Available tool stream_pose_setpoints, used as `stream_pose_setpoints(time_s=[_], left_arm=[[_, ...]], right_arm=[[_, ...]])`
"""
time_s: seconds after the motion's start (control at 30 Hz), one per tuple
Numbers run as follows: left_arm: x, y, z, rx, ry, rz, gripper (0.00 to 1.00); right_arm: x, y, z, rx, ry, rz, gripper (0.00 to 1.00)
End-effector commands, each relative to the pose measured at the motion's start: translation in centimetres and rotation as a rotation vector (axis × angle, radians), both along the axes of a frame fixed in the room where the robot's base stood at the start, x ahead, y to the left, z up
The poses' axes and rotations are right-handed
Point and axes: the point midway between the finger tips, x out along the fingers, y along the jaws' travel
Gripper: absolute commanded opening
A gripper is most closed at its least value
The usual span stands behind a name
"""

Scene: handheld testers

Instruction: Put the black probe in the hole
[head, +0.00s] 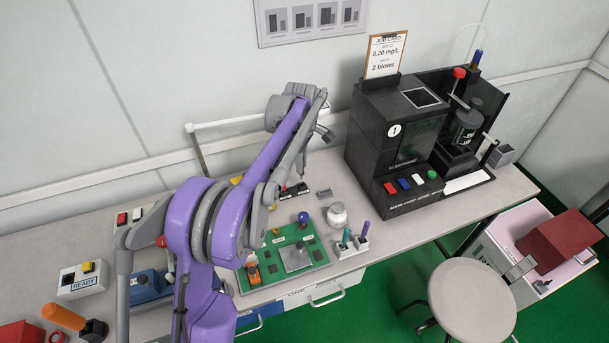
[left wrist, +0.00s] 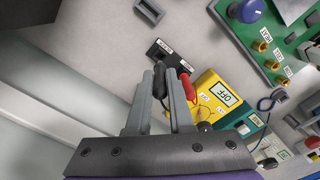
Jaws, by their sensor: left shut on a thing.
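My left gripper (left wrist: 160,78) is shut on the black probe (left wrist: 159,86), which stands between the two grey fingers in the left wrist view. A small black block (left wrist: 165,54) with a white label lies just beyond the fingertips; it also shows in the head view (head: 293,191). I cannot tell whether the probe's tip is in a hole of the block or above it. The red probe (left wrist: 187,86) is right beside the right finger. A yellow meter (left wrist: 217,96) reading OFF lies to the right. In the head view my arm hides the gripper's fingers. My right gripper is not in view.
The green board (head: 317,250) with knobs and jacks lies in front of the block. A white jar (head: 337,215) and a pen holder (head: 346,248) stand to its right. A large black instrument (head: 385,150) fills the right of the bench. A grey bracket (left wrist: 149,10) lies past the block.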

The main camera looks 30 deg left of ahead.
Motion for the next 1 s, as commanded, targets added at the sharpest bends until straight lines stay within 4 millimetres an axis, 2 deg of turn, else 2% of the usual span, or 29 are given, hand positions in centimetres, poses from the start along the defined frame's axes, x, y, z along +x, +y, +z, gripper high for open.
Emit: stream_pose_setpoints(time_s=[0.17,0.4,0.77,0.8,0.93,1.0], left_arm=[[0.0,0.0,-1.4,0.000,0.000,-0.001,0.00],[0.0,0.0,-4.3,0.000,0.000,-0.001,0.00],[0.0,0.0,-4.8,0.000,0.000,-0.001,0.00],[0.0,0.0,-4.7,0.000,0.000,-0.001,0.25],[0.0,0.0,-4.7,0.000,0.000,-0.001,0.48],[0.0,0.0,-4.7,0.000,0.000,-0.001,0.49]], right_arm=[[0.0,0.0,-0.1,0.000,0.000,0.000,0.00],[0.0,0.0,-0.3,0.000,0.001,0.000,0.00],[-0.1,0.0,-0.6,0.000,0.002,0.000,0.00],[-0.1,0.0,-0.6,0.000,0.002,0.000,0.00],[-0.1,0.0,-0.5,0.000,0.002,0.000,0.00],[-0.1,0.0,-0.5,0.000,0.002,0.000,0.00]])
